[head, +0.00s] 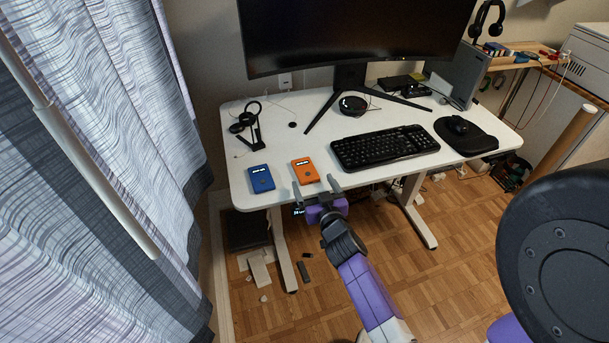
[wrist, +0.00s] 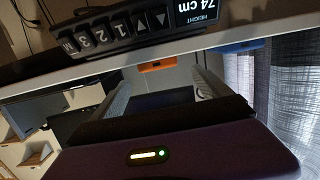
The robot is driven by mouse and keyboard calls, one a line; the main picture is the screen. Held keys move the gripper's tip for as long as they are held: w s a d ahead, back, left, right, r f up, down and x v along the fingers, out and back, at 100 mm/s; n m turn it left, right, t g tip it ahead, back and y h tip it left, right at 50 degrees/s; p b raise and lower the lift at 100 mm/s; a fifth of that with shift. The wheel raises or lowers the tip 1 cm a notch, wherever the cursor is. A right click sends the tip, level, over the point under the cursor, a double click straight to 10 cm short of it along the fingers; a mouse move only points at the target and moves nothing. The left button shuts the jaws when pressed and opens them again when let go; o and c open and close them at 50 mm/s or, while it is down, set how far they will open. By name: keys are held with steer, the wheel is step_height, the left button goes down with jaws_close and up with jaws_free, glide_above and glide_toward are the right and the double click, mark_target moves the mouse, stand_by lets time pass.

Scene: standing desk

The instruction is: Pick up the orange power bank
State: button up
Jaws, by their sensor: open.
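The orange power bank (head: 305,171) lies flat near the front edge of the white desk in the head view. In the wrist view only a thin part of the orange power bank (wrist: 157,65) shows past the desk edge. My gripper (head: 316,184) is open and empty at the desk's front edge, close to the near side of the power bank and apart from it as far as I can tell. In the wrist view the two fingers of my gripper (wrist: 160,88) point toward the desk edge.
A blue power bank (head: 261,179) lies left of the orange one. A black keyboard (head: 385,147) is to the right. The desk's height control panel (wrist: 125,28) hangs under the edge near my gripper. A stand with black earphones (head: 250,128) is behind. Curtains (head: 130,110) hang at left.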

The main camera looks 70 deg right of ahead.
mark_target(308, 175)
steer(key=x, duration=0.7)
steer(key=shift+w+d+f+b, duration=0.1)
steer(key=shift+w+f+b, duration=0.15)
steer(key=shift+b, duration=0.1)
steer(key=c, duration=1.8)
